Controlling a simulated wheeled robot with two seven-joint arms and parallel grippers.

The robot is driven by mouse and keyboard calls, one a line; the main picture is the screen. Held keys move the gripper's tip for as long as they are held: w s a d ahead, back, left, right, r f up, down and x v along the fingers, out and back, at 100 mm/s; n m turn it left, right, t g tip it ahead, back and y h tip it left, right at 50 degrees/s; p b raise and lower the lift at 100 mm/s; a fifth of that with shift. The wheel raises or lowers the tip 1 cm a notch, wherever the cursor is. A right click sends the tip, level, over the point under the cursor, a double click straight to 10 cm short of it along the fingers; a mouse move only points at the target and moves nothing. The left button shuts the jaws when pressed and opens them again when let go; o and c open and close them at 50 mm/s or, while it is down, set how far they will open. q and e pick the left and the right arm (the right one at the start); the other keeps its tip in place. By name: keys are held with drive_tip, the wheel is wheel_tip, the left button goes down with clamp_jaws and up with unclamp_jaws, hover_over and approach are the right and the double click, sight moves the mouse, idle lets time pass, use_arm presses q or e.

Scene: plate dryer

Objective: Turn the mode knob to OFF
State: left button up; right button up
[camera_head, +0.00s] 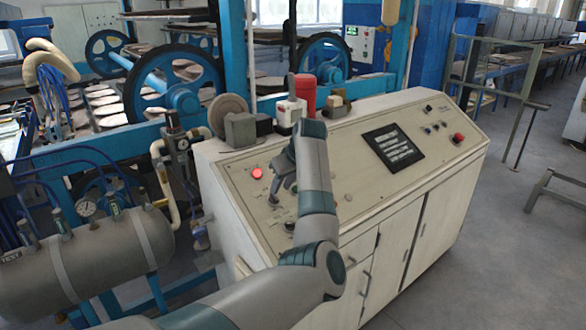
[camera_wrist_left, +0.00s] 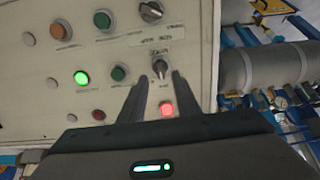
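The control panel (camera_head: 345,185) is the sloped top of a cream cabinet. My left arm reaches over it from below, and my left gripper (camera_head: 277,186) is at the panel's left part, largely hidden by my forearm. In the left wrist view, my left gripper (camera_wrist_left: 160,76) has its two fingers apart, pointing at the panel. A small dark knob (camera_wrist_left: 160,68) shows between the fingertips, with gaps on both sides. A second, larger knob (camera_wrist_left: 151,12) is farther up. Labels near both are too blurred to read, so I cannot tell which is the mode knob. My right gripper is not in view.
A lit red lamp (camera_wrist_left: 167,108) is close by the knob; it also shows in the head view (camera_head: 257,174). A lit green button (camera_wrist_left: 81,78) and several other buttons are nearby. A red cylinder (camera_head: 304,93) stands at the panel's back edge. A grey tank (camera_head: 90,260) is at left.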

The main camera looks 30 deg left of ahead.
use_arm(q)
drive_tip(key=b+v, duration=0.2)
drive_tip(key=v, duration=0.9)
drive_tip(key=shift+b, duration=0.3)
